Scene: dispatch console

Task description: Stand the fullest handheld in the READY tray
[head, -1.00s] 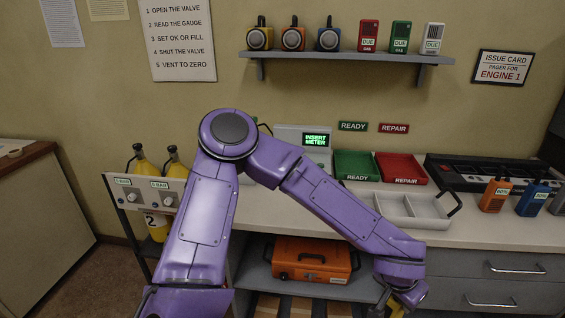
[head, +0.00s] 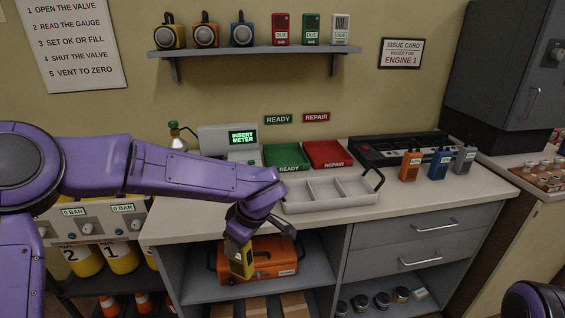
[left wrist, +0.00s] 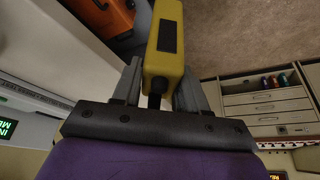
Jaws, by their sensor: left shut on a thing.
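My left gripper (head: 240,228) is shut on a yellow handheld (head: 241,262). It hangs below the counter's front edge, before the open shelf. In the left wrist view the yellow handheld (left wrist: 165,45) sits between the two fingers (left wrist: 158,88), a dark panel on its face; its charge cannot be read. An orange handheld (head: 410,166), a blue handheld (head: 438,164) and a grey handheld (head: 465,159) stand upright on the counter at right. The green READY tray (head: 289,168) lies at the back of the counter and looks empty. My right gripper is out of view.
The red REPAIR tray (head: 328,165) is right of READY. A grey divided carrier (head: 330,206) with raised handles stands in front of both. A meter station (head: 228,140) reads INSERT METER. An orange case (head: 285,262) lies on the shelf behind the held handheld.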

